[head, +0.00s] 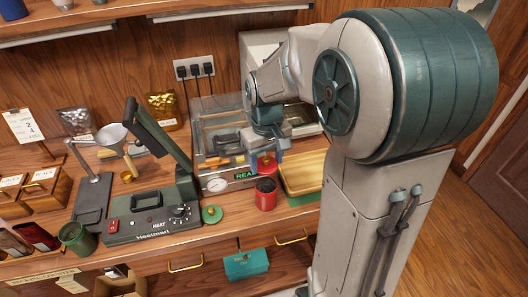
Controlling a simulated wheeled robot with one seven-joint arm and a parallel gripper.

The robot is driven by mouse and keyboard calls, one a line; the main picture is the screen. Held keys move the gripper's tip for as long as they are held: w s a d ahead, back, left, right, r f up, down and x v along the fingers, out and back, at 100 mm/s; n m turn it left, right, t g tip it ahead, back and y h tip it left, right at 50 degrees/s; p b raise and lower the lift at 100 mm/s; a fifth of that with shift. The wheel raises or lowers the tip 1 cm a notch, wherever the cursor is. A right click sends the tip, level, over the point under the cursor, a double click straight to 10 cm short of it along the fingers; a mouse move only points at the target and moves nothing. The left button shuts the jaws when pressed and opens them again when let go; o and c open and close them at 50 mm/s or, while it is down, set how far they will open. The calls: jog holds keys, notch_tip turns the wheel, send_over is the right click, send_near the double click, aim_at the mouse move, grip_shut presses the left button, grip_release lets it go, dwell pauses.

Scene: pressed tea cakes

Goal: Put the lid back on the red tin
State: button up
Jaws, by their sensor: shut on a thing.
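The red tin (266,198) stands upright near the front of the counter, its dark open mouth facing up. The red lid (266,168) is just above and behind the tin's mouth in the picture, apart from it. My gripper (266,158) is over the lid, pointing down, shut on it. The fingers partly hide the lid's top. I cannot tell exactly how high the lid hangs above the counter.
A wooden tray (304,172) lies close to the tin's right. A glass-lidded machine (215,160) stands behind, and a heat sealer (150,215) stands left. A small green lid (212,214) lies left of the tin. A green tin (76,238) stands far left.

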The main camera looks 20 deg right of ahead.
notch_tip(320, 180, down, 6)
jog(key=b, duration=0.4)
jog(key=shift+b, duration=0.3)
jog(key=shift+s+f, duration=0.2)
jog(key=shift+f, duration=0.05)
dwell(1.8)
jog(key=o, duration=1.5)
jog(key=shift+c, duration=0.2)
jog(key=shift+r+p, duration=2.6)
jog(key=shift+r, duration=0.95)
jog(key=shift+c, duration=0.3)
